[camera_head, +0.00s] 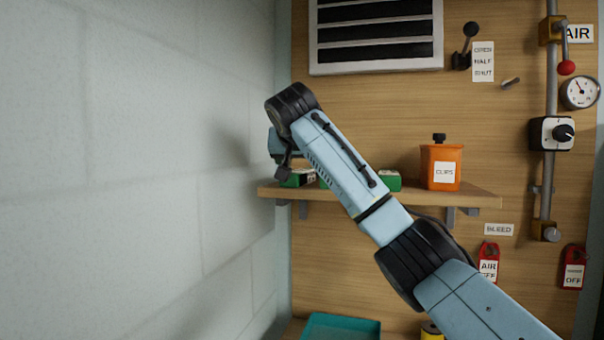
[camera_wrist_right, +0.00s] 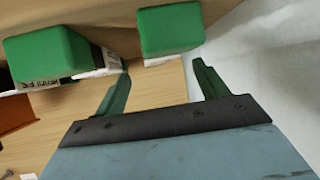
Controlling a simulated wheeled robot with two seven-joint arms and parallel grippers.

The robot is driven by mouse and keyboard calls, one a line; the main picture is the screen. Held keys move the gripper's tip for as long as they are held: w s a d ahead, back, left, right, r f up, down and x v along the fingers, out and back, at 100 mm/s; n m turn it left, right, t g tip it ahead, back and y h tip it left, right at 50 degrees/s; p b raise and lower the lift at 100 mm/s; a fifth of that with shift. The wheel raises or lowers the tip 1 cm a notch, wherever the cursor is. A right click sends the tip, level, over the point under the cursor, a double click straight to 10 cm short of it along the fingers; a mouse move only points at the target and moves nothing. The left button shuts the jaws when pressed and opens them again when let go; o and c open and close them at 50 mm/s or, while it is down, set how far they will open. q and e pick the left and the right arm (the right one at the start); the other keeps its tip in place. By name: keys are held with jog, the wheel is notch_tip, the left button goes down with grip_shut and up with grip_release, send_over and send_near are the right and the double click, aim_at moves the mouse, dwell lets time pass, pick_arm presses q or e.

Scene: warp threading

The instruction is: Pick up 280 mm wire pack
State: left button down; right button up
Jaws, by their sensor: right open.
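In the head view one (camera_head: 297,179) is at the shelf's left end and another (camera_head: 390,182) is right of my forearm. I cannot read their lengths, so I cannot tell which is the 280 mm wire pack. My right gripper (camera_head: 283,168) is at the left-end pack, partly hidden by my wrist. In the right wrist view its green fingers (camera_wrist_right: 162,64) are open and empty, with one green pack (camera_wrist_right: 168,30) just beyond the gap. A larger green pack (camera_wrist_right: 47,47) is to the left. My left gripper is out of view.
An orange CLIPS container (camera_head: 440,167) stands on the shelf (camera_head: 480,199) towards its right end. A pale block wall (camera_head: 140,150) is close on the left. A vertical pipe (camera_head: 549,100) with valves and a gauge is on the right. A teal tray (camera_head: 340,326) is below.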

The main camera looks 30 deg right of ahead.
aim_at(303, 170)
jog(key=p+x, duration=0.2)
jog(key=x, duration=0.2)
jog(key=shift+w+d+r, duration=0.1)
jog(key=shift+d, duration=0.05)
jog(key=shift+w, duration=0.1)
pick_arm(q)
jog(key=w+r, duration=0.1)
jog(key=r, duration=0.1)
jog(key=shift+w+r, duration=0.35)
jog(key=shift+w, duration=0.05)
pick_arm(e)
jog(key=shift+c, duration=1)
jog(key=c, duration=1.2)
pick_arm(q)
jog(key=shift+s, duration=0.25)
pick_arm(e)
jog(key=shift+c, duration=0.5)
